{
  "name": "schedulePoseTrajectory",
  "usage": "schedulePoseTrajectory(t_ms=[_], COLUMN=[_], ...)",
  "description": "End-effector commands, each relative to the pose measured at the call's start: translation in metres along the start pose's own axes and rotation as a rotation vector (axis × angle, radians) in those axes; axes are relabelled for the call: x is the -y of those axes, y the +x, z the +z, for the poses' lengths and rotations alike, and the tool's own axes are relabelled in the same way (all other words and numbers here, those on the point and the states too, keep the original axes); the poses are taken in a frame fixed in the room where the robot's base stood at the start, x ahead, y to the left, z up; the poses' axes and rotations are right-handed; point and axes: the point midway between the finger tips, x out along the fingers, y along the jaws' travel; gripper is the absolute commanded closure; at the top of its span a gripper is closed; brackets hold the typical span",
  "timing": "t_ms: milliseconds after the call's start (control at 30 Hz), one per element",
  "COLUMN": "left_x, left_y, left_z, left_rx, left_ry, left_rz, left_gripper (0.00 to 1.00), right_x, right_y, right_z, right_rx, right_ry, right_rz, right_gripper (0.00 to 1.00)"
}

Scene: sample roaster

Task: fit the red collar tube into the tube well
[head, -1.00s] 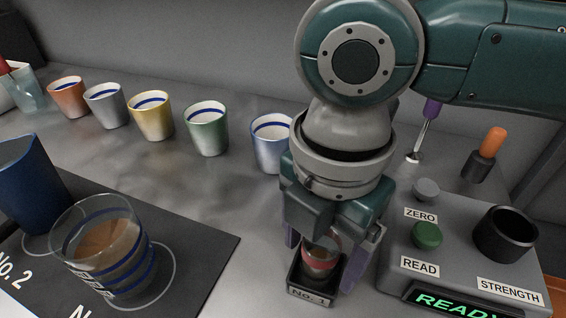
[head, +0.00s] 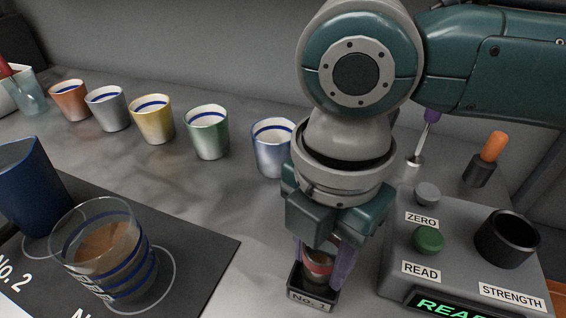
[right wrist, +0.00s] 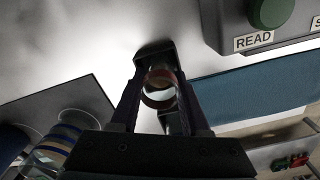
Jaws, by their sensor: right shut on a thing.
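The red collar tube (head: 317,264) is a small clear tube with a red band, standing in a black holder (head: 313,300) labelled No. 1. My right gripper (head: 322,258) points down over the holder, its purple fingers shut on the tube. In the right wrist view the tube (right wrist: 160,88) sits between the two fingers. The tube's lower end is hidden by the holder. The tube well (head: 506,236), a black round cup, is on top of the grey meter at the right, beside the STRENGTH label, and looks empty. My left gripper is not in view.
The grey meter (head: 455,270) has a green READ button (head: 429,239) and a grey ZERO button (head: 427,194). A row of coloured cups (head: 207,132) stands behind. A glass of brown liquid (head: 103,250) stands on the dark mat (head: 205,262) at the left. An orange-handled tool (head: 492,147) stands at the back right.

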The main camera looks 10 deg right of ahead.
Motion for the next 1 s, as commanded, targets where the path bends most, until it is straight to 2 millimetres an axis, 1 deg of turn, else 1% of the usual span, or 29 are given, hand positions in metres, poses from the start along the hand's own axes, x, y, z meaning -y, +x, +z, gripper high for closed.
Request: schedulePoseTrajectory(t_ms=[367,567,767,1000], left_x=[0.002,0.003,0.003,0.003], left_y=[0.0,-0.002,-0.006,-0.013], left_z=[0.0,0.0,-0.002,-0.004], left_rx=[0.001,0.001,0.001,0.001], left_ry=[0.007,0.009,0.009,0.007], left_rz=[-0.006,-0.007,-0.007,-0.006], left_gripper=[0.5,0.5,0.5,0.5], right_x=[0.0,-0.001,-0.001,-0.001], right_y=[-0.001,-0.007,-0.022,-0.052], right_z=[0.0,0.0,0.0,0.0], right_rx=[0.0,0.0,0.0,0.0], right_ry=[0.0,0.0,0.0,0.0], right_rz=[0.001,0.002,0.002,0.003], right_gripper=[1.0,1.0,1.0,1.0])
